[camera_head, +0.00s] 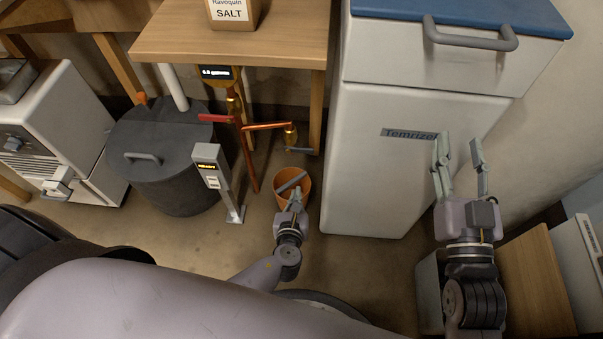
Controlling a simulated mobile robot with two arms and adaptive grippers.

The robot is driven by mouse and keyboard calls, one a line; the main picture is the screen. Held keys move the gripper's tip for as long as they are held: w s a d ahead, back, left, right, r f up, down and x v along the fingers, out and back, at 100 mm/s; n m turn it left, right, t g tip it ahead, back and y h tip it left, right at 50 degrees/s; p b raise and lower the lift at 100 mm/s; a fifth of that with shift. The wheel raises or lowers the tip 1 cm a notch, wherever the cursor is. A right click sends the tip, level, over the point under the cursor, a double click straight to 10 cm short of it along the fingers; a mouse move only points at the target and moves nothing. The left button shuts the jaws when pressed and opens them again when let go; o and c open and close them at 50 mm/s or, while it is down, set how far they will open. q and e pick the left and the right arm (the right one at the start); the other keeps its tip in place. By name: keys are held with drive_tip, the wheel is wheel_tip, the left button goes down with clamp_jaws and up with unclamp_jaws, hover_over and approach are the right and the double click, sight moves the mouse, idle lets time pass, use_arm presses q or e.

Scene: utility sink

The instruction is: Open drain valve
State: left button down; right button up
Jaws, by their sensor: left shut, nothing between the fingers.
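A copper pipe with brass fittings (234,103) runs down below the wooden table. A red lever (215,118) sticks out to the left from it. A copper side pipe (263,126) runs right to a small outlet with a grey handle (298,150). I cannot tell which handle is the drain valve, or how either one is set. An orange bucket (280,190) stands on the floor below the outlet. My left gripper (296,193) is shut and empty at the bucket's front, below the handles. My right gripper (460,138) is open and empty before the white cabinet.
A dark round tank (165,170) stands left of the pipe. A grey post with a small display (210,158) stands before it. The white Temrizel cabinet (385,180) closes off the right side. The wooden table (270,35) overhangs the pipes. Bare floor lies in front.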

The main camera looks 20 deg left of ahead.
use_arm(q)
drive_tip(key=shift+w+d+r+m+t, duration=0.3)
drive_tip(key=shift+w+r+m+t, duration=0.1)
drive_tip(key=shift+r+m, duration=0.15)
use_arm(e)
drive_tip(key=shift+s+d+r+t, duration=0.15)
drive_tip(key=shift+s+r, duration=0.1)
drive_tip(key=shift+r, duration=0.3)
drive_tip(key=shift+s+a+r+t, duration=0.15)
drive_tip(key=shift+s+r, duration=0.1)
drive_tip(key=shift+r, duration=0.3)
use_arm(q)
drive_tip(key=shift+w+f, duration=0.1)
use_arm(e)
drive_tip(key=shift+d+r, duration=0.1)
